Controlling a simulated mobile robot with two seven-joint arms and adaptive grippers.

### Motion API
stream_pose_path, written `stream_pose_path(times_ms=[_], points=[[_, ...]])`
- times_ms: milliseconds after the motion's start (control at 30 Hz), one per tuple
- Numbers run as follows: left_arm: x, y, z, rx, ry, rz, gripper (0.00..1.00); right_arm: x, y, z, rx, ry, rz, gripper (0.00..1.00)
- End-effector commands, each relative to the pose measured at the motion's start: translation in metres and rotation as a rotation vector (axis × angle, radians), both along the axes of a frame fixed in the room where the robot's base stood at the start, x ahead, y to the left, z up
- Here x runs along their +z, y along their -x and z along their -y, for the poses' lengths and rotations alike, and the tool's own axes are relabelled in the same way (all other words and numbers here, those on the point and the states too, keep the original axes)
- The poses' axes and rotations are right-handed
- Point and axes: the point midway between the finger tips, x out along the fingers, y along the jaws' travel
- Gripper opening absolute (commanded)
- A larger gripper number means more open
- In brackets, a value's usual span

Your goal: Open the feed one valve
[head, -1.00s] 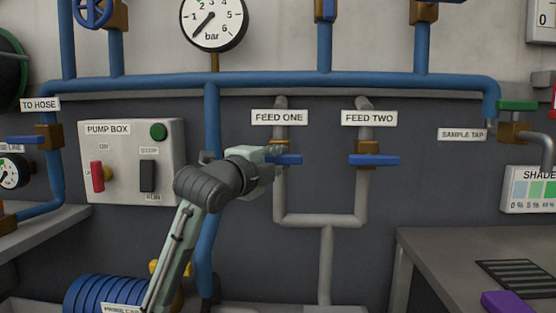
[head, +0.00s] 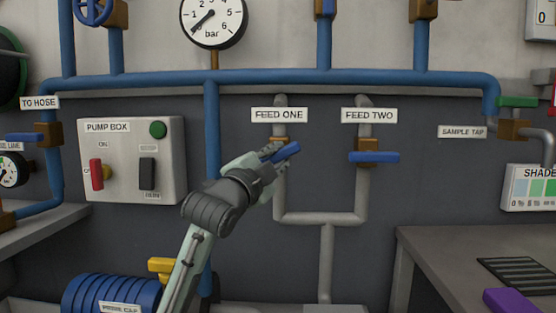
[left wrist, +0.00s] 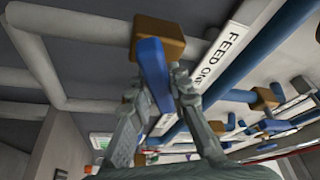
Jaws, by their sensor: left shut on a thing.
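The feed one valve has a blue lever (head: 285,154) on a brass body (head: 279,141), under the FEED ONE label (head: 279,115). The lever is tilted, its right end higher. My left gripper (head: 271,156) is shut on this lever. In the left wrist view the blue lever (left wrist: 153,72) lies between the fingers of my left gripper (left wrist: 155,110), and the brass body (left wrist: 158,40) is just beyond. The feed two valve's blue lever (head: 374,157) lies level across its pipe. My right gripper is not in view.
The pump box (head: 134,160) with its red and black switches is left of my arm. A blue pipe (head: 300,78) runs above the labels. A grey bench (head: 440,250) stands at the lower right. The wall between the feed two pipe and the bench is clear.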

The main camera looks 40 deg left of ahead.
Motion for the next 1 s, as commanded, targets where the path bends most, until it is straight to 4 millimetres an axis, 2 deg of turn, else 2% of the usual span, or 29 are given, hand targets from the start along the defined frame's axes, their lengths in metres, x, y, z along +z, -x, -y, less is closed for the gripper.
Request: stream_pose_path(times_ms=[600, 1000], points=[[-0.002, -0.001, 0.001, -0.001, 0.499, 0.299, 0.00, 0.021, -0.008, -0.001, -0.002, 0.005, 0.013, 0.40], [-0.002, -0.001, 0.001, 0.000, 0.713, 0.430, 0.00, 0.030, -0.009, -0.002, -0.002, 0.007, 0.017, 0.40]])
